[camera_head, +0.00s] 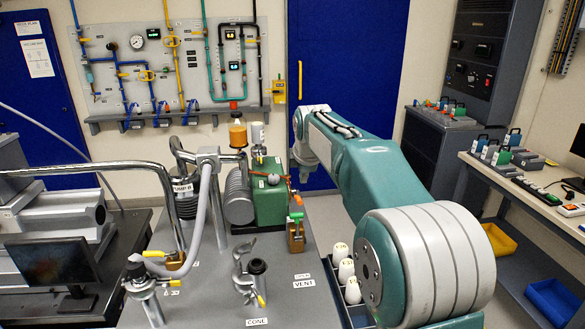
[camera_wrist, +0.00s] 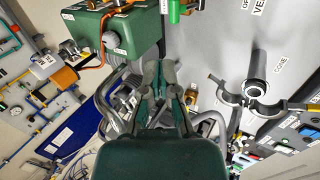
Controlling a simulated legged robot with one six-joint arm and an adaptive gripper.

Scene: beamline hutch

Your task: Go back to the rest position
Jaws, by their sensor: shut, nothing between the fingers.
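My gripper (camera_wrist: 159,66) shows in the middle of the wrist view, its dark green fingers close together with nothing seen between them. It is above the bench and apart from the things below, as far as I can tell. In the head view my teal arm reaches from the lower right back toward the blue door, bent at its far joint. The gripper's fingers are not clearly seen there.
A monitor (camera_head: 52,262) stands left. A side table (camera_head: 535,185) stands right. A blue door (camera_head: 345,80) is behind.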

